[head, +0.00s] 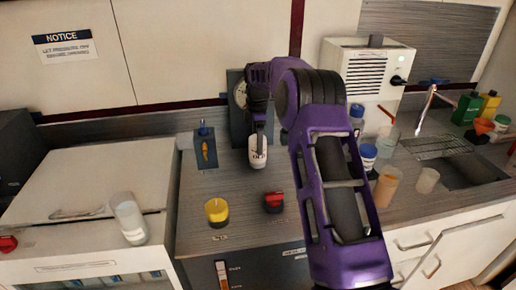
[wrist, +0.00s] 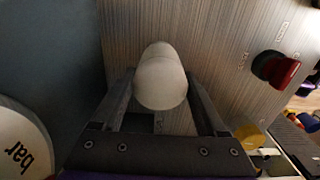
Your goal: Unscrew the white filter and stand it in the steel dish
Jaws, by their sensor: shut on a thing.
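The white filter (head: 257,157) is a rounded white cylinder with dark print, in front of the dark gauge panel (head: 236,111). My gripper (head: 259,130) comes down on it from above and is shut on it. In the wrist view the filter (wrist: 161,79) sits between the two fingers of my gripper (wrist: 161,90). Whether its thread is still engaged is hidden. I cannot make out the steel dish in either view.
A yellow knob (head: 217,211) and a red knob (head: 274,202) stand on the counter in front. A small block with an orange lever (head: 205,150) is at left. A white machine (head: 368,80), jars and a sink (head: 470,170) are at right.

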